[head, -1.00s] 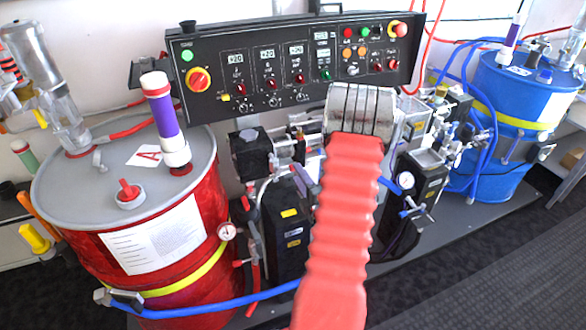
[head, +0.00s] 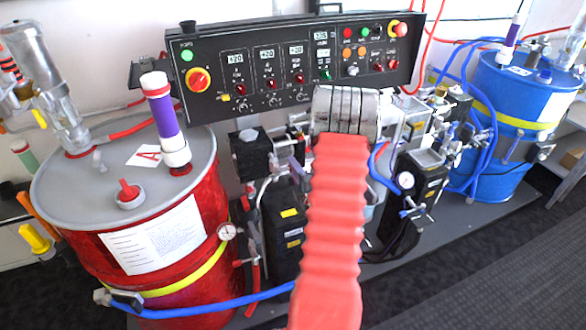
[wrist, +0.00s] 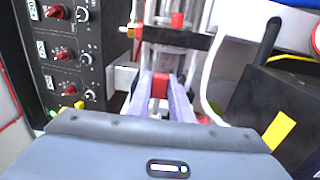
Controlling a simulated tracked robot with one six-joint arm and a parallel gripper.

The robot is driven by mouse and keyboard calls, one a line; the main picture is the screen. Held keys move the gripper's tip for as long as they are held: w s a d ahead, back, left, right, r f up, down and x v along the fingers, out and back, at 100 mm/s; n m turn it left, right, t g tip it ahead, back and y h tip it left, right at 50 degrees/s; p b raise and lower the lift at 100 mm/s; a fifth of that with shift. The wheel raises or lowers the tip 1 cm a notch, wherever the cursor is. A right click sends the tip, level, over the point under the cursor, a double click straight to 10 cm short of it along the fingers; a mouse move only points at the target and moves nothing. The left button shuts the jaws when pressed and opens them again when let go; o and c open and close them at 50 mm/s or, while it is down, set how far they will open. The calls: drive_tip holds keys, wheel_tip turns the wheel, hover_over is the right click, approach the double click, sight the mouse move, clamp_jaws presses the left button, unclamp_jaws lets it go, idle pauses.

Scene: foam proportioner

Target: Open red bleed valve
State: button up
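A small red part (wrist: 160,85), which looks like the red bleed valve's handle, shows in the wrist view between the tips of my two pale fingers. My gripper (wrist: 161,90) has its fingers apart, one on each side of the red part. I cannot tell whether they touch it. A second red piece (wrist: 178,20) sits higher, on the metal fittings. In the head view my red arm sleeve and grey wrist cover the gripper and the valve.
The black control panel (head: 290,62) stands close behind my wrist; its knobs also show at left in the wrist view (wrist: 65,50). A black box with a yellow label (wrist: 265,115) is at right. The red drum (head: 150,240) and blue drum (head: 510,110) flank the pump fittings.

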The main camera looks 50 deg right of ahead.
clamp_jaws()
drive_tip(key=shift+a+f, duration=0.1)
drive_tip(key=shift+s, duration=0.1)
